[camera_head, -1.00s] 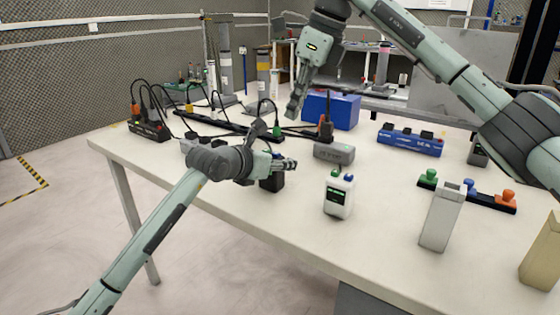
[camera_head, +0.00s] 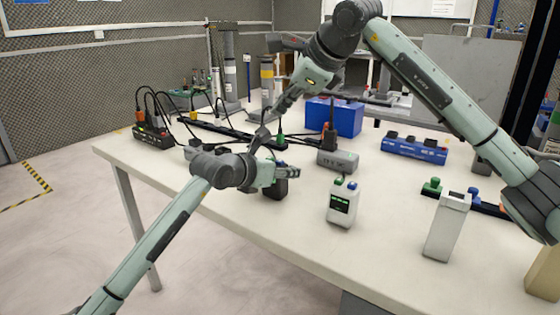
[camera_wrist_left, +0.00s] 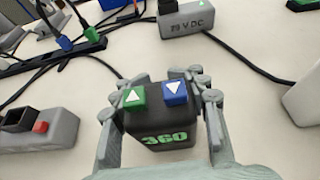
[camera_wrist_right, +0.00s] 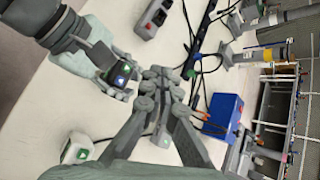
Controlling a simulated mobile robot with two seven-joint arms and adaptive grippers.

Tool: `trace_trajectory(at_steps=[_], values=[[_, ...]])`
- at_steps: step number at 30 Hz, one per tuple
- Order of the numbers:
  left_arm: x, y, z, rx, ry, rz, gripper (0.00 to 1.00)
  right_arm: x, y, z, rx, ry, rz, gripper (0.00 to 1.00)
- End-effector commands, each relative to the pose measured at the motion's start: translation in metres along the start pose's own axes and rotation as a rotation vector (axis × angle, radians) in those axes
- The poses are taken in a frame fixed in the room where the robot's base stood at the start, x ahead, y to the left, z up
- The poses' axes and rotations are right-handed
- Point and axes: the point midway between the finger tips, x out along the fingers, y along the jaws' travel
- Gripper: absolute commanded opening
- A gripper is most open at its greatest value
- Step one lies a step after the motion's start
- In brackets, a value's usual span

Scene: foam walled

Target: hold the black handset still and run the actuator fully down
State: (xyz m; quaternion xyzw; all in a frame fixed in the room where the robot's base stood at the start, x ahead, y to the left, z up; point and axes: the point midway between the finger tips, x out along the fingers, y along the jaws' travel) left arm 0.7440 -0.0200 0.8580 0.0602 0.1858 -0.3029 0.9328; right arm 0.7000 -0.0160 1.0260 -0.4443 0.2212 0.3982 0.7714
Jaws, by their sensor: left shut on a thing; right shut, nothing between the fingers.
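The black handset (camera_wrist_left: 165,132) shows a green "360" in the left wrist view, with a green button (camera_wrist_left: 135,97) and a blue button (camera_wrist_left: 175,92) on top, each marked with a white triangle. My left gripper (camera_wrist_left: 160,101) is shut on it, a finger on each side. In the head view the handset (camera_head: 280,188) is partly hidden by the left gripper (camera_head: 285,172). My right gripper (camera_head: 259,139) is shut and empty, above and beyond the handset and apart from it. Upright columns (camera_head: 230,75) (camera_head: 267,82) stand at the back; I cannot tell which is the actuator.
A white handset (camera_head: 342,203) stands right of the black one. A grey box (camera_head: 337,160), a blue case (camera_head: 334,116) and a blue power strip (camera_head: 413,149) lie behind. Cables and a black strip (camera_head: 215,131) cross the back left.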

Motion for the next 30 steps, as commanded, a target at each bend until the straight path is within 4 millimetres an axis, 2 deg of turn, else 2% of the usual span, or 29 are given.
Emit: trace_trajectory(at_steps=[8,22,30], values=[[0.000,0.000,0.000,0.000,0.000,0.000,0.06,0.007,0.005,-0.005,0.002,0.001,0.003,0.00],[0.000,0.000,0.000,0.000,0.000,0.000,0.05,0.050,0.036,-0.036,0.001,0.002,0.003,0.00],[0.000,0.000,0.000,0.000,0.000,0.000,0.05,0.060,0.044,-0.044,0.002,0.001,0.001,0.00]])
